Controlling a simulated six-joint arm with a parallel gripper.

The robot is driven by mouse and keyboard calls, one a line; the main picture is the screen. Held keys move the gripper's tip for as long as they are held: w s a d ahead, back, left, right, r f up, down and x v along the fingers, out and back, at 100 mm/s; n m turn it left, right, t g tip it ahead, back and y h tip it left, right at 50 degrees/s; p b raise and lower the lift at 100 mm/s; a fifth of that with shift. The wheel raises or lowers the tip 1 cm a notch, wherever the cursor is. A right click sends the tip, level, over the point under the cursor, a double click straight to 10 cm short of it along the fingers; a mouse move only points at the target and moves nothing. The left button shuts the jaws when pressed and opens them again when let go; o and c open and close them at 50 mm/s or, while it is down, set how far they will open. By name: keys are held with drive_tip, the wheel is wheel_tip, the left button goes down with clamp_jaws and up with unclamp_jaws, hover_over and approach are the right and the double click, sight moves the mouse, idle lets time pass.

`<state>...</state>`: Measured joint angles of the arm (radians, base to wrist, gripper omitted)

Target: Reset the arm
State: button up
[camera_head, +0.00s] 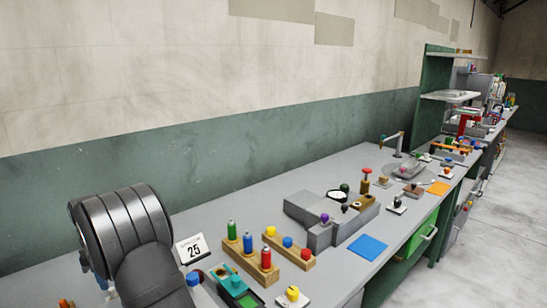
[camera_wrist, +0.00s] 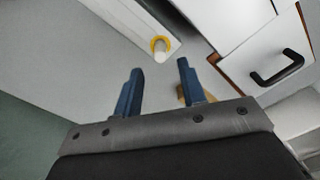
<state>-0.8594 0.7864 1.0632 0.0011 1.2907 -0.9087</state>
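My gripper (camera_wrist: 160,66) shows in the wrist view with its two blue fingers apart. Nothing is between the fingertips. A yellow ring around a white round part (camera_wrist: 161,46) lies beyond the fingers. A small tan piece shows partly behind the right finger. In the head view my dark arm links fill the lower left, and my gripper cannot be made out there.
The long grey bench (camera_head: 262,205) runs along the wall. A calendar card (camera_head: 192,249), wooden blocks with coloured pegs (camera_head: 250,259), a grey fixture (camera_head: 320,237) and a blue pad (camera_head: 367,247) stand on it. A green drawer (camera_head: 420,238) is in its front. A white drawer with a black handle (camera_wrist: 277,68) shows in the wrist view.

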wheel_tip(320, 180, up, 7)
wheel_tip(320, 180, down, 12)
drive_tip(key=shift+r, duration=0.15)
wheel_tip(320, 180, up, 4)
drive_tip(key=w+d+r, duration=0.3)
drive_tip(key=d+r, duration=0.4)
drive_tip(key=d, duration=0.4)
drive_tip(key=s+a+f, duration=0.2)
drive_tip(key=s+a, duration=0.3)
drive_tip(key=a, duration=0.5)
drive_tip(key=s+a+f, duration=0.2)
drive_tip(key=s+a, duration=0.4)
drive_tip(key=a, duration=0.4)
drive_tip(key=s+a+f, duration=0.1)
drive_tip(key=s+a, duration=0.5)
drive_tip(key=a, duration=0.4)
drive_tip(key=shift+s+a+f, duration=0.1)
drive_tip(key=shift+a+f, duration=0.05)
drive_tip(key=shift+f, duration=0.25)
